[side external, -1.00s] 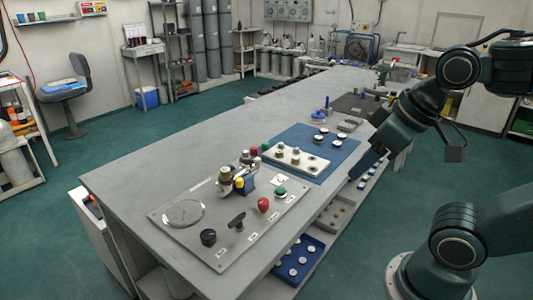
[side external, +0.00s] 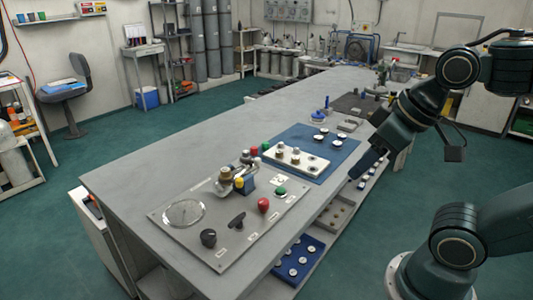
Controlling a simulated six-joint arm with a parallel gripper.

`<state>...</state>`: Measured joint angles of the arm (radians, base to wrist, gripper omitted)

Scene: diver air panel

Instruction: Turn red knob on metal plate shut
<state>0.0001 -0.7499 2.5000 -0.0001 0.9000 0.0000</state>
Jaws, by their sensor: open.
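The metal plate (side external: 184,236) lies flat on the near part of the long grey bench. A red knob (side external: 263,204) stands on it near its right edge, between a black T-handle (side external: 237,220) and a green knob (side external: 281,190). The red knob's turn position is too small to tell.
A round black knob (side external: 208,238), a dial gauge (side external: 184,213) and a brass-and-blue valve fitting (side external: 238,180) share the plate. A blue mat (side external: 335,155) with a light block (side external: 295,158) lies behind. The bench's left side is clear.

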